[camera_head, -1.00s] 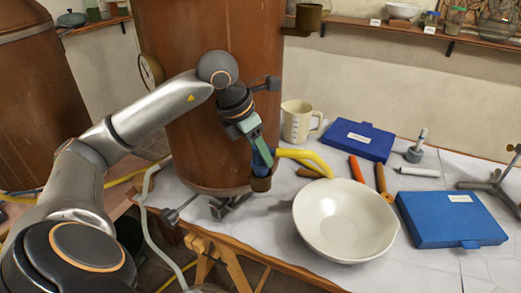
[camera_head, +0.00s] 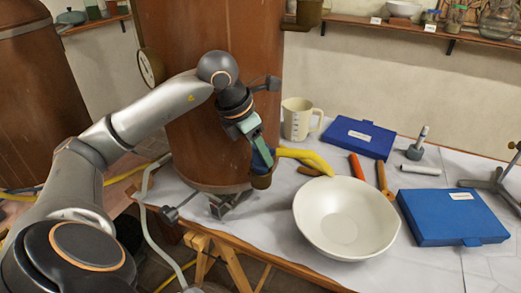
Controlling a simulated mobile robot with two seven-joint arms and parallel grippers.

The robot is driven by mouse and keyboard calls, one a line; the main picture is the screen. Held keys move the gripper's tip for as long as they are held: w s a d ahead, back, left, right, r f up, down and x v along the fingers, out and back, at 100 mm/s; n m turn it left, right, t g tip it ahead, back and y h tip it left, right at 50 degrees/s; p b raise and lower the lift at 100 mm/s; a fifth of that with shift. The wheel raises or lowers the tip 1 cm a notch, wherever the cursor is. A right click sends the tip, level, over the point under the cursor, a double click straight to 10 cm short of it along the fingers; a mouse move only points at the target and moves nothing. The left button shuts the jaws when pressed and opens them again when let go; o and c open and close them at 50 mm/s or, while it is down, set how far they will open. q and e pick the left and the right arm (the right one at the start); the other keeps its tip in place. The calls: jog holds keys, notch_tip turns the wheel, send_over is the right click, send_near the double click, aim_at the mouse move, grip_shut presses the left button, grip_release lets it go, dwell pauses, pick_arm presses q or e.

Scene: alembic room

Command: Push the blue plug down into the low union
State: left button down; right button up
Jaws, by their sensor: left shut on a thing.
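My left gripper (camera_head: 255,142) hangs in front of the large copper-brown vessel, its fingers pointing down. It is shut on the blue plug (camera_head: 262,158), whose blue side shows below the fingers. The low union (camera_head: 261,181) is a short brown cup at the foot of the vessel on its right side. The plug's lower end meets the union's mouth; how deep it sits inside cannot be told. My right gripper is not in view.
A white bowl (camera_head: 346,218) stands at the table's front, with a measuring jug (camera_head: 299,119) behind. Blue cases (camera_head: 452,217) lie to the right. A dark valve handle (camera_head: 268,84) juts out beside my wrist.

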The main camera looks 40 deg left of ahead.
pick_arm(q)
jog(key=shift+f+b, duration=0.7)
jog(key=shift+f, duration=0.05)
dwell(1.9)
jog(key=shift+c, duration=1.5)
grip_release()
